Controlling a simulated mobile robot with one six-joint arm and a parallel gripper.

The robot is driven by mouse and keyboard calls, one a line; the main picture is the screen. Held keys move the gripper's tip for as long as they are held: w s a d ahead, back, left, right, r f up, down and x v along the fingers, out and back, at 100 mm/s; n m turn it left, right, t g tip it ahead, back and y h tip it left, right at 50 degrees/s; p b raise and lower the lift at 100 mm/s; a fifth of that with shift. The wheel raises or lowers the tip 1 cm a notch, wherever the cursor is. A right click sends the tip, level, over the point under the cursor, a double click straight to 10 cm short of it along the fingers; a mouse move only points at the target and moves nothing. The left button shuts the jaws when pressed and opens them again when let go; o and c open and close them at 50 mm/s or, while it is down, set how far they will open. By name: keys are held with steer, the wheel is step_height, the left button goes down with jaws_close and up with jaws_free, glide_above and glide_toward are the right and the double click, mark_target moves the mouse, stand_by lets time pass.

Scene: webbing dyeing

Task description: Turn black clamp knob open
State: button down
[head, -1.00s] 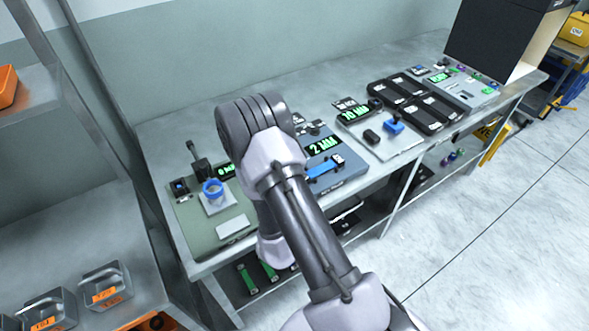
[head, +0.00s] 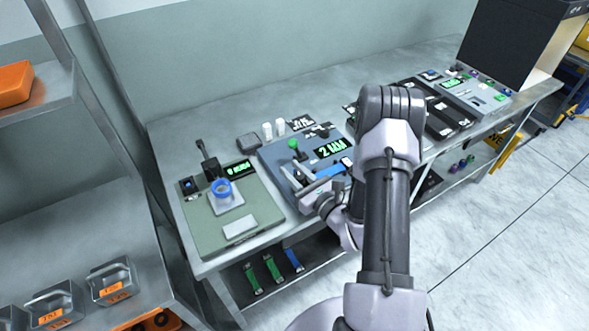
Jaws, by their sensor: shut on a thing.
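My gripper (head: 304,184) is at the front left part of the blue-grey station with the "2 MM" display (head: 331,149). Its jaws are shut on a small dark part there, which I take to be the black clamp knob; the jaws hide most of it, and its turn angle cannot be read. A green-topped knob (head: 293,144) stands upright just behind the gripper. A blue strap (head: 333,170) lies on the station to the right of the jaws, partly covered by my arm.
On the left, a green station (head: 195,222) holds a blue ring (head: 222,187) and a black lever (head: 209,163). Two white cylinders (head: 274,129) stand behind the blue-grey station. A shelf with several grey bins (head: 110,285) stands at far left. Floor at right is clear.

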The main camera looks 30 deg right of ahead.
steer(key=shift+a+r+n+y, duration=0.1)
steer(key=shift+n+y, duration=0.4)
steer(key=shift+y, duration=0.3)
steer(key=c, duration=1.1)
jaws_free()
steer(key=shift+s, duration=0.1)
steer(key=v, duration=0.5)
steer(key=p+v, duration=0.1)
steer(key=v, duration=0.5)
steer(key=p+v, duration=0.1)
steer(key=v, duration=0.5)
steer(key=shift+r, duration=0.2)
